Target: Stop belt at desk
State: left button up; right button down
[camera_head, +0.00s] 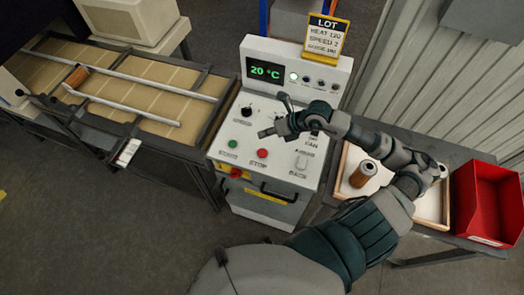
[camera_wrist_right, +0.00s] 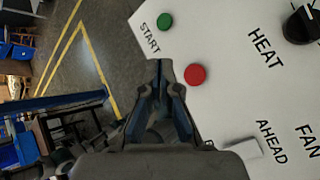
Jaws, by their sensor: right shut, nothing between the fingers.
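The white control desk (camera_head: 225,128) carries a green START button (camera_head: 233,144) and a round red button (camera_head: 262,153) to its right. Both show in the wrist view, green (camera_wrist_right: 164,21) and red (camera_wrist_right: 195,74). My right gripper (camera_head: 264,133) is shut and empty above the desk, near the red button. In the wrist view its fingertips (camera_wrist_right: 160,66) appear just left of the red button; whether they touch anything cannot be told. The belt (camera_head: 135,112) on the left holds a brown cartridge (camera_head: 77,77) beside a white guide rail. My left gripper is out of view.
A display (camera_head: 267,71) reads 20 °C; a LOT sign (camera_head: 326,36) stands above it. A black HEAT knob (camera_wrist_right: 302,25) and a rocker switch (camera_head: 301,162) are near. A red knob (camera_head: 236,173) sits on the front. Right are a tray (camera_head: 433,222) with a cartridge (camera_head: 363,174) and a red bin (camera_head: 487,203).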

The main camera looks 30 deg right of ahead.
aim_at(264, 152)
jog(key=shift+f, duration=0.1)
notch_tip(264, 152, down, 9)
jog(key=b, duration=0.6)
jog(key=shift+a, duration=0.1)
jog(key=shift+r, duration=0.2)
dwell(0.8)
jog(key=shift+f+b, duration=0.35)
jog(key=shift+f+b, duration=0.35)
jog(key=shift+f, duration=0.1)
dwell(0.7)
jog(key=shift+s, duration=0.1)
jog(key=shift+r+p, duration=0.55)
jog(key=shift+r, duration=0.35)
